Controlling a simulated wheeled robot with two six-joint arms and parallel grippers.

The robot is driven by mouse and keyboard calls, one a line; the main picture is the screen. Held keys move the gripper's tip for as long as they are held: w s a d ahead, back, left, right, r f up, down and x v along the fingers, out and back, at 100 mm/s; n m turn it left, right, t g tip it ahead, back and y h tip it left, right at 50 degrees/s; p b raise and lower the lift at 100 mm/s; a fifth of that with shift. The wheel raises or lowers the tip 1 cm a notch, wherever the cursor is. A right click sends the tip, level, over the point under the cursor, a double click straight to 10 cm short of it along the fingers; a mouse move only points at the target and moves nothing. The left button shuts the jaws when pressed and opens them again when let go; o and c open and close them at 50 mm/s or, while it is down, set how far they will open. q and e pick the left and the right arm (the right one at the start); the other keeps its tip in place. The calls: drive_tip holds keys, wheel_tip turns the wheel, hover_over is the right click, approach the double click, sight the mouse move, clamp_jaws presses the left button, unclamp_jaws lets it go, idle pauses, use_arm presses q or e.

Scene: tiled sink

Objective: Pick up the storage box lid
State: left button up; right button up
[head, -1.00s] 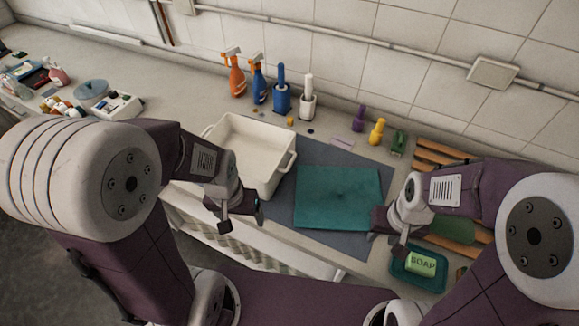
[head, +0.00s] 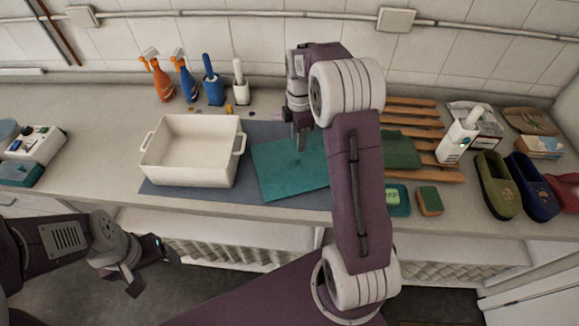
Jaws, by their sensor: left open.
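The storage box lid is the flat teal panel (head: 283,172), lying on a grey mat right of the white storage box (head: 190,153). The box stands upright, open and empty, with a handle at each side. My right gripper (head: 300,140) points down over the far part of the lid; I cannot tell if it touches it, and its jaw gap is unclear. My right forearm hides the lid's right side. My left gripper (head: 152,268) is open and empty, low in front of the counter, away from the lid.
Spray bottles (head: 160,80) and brushes in holders (head: 213,85) stand behind the box. Right of my arm are a wooden rack (head: 420,122), a soap dish (head: 397,208), a sponge (head: 429,201), a white bottle (head: 458,138) and slippers (head: 496,185).

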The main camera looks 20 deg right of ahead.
sight(297, 157)
drive_tip(key=f, duration=0.1)
drive_tip(key=a+f, duration=0.1)
drive_tip(key=f, duration=0.1)
drive_tip(key=shift+s, duration=0.15)
drive_tip(key=shift+a, duration=0.15)
drive_tip(key=f, duration=0.2)
drive_tip(key=d+f+p, duration=0.1)
drive_tip(key=f, duration=0.2)
drive_tip(key=shift+d, duration=0.2)
drive_tip(key=shift+a+f, duration=0.1)
drive_tip(key=shift+f, duration=0.15)
drive_tip(key=shift+a, duration=0.1)
clamp_jaws()
